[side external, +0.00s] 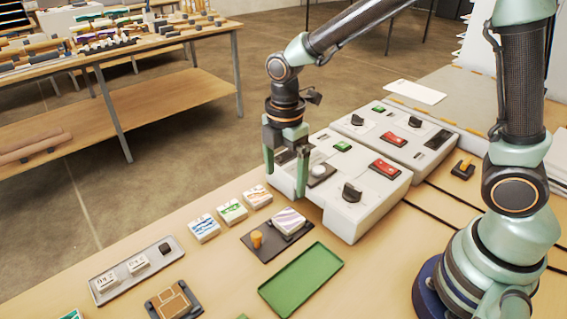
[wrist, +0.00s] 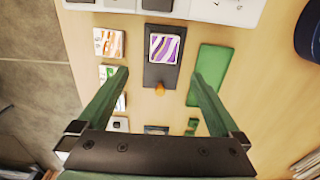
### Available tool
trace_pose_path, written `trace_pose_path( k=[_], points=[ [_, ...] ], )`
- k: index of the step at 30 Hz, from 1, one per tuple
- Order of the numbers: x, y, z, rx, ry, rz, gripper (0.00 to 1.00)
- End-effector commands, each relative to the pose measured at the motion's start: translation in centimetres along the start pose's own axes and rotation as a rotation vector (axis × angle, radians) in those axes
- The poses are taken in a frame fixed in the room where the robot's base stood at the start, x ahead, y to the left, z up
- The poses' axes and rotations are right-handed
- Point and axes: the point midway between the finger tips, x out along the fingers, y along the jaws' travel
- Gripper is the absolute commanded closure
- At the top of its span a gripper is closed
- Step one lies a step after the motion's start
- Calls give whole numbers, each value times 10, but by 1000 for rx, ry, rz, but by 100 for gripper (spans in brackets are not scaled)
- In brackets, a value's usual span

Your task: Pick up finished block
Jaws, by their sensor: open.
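A white block with purple and gold wavy stripes (side external: 289,219) lies on a dark plate (side external: 266,250) in front of the laminator (side external: 345,205); it also shows in the wrist view (wrist: 164,48). A short orange knob (side external: 256,239) stands on the plate beside the block. My gripper (side external: 285,183) is open and empty, its fingers pointing down by the laminator's front and above the table. In the wrist view the fingers (wrist: 160,73) are spread left and right of the plate, with the block beyond their tips. I cannot tell the exact height over the block.
Several printed blocks (side external: 232,210) lie in a row left of the plate. A green tray (side external: 302,283) lies nearer the front, empty. A grey tray (side external: 112,285) holds white pieces and a black one. The laminator carries red switches and black knobs on top.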

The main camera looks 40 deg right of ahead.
Motion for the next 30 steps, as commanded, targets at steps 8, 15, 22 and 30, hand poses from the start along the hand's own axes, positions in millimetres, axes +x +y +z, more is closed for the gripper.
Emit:
trace_pose_path(
  k=[8, 15, 22, 30],
  points=[
    [46, -2, 1, -1, -1, -5, 0],
    [65, -2, 1, 1, 0, -2, 0],
    [93, -9, 5, 2, -2, -6, 0],
    [116, -8, 5, 1, 0, -2, 0]
  ],
)
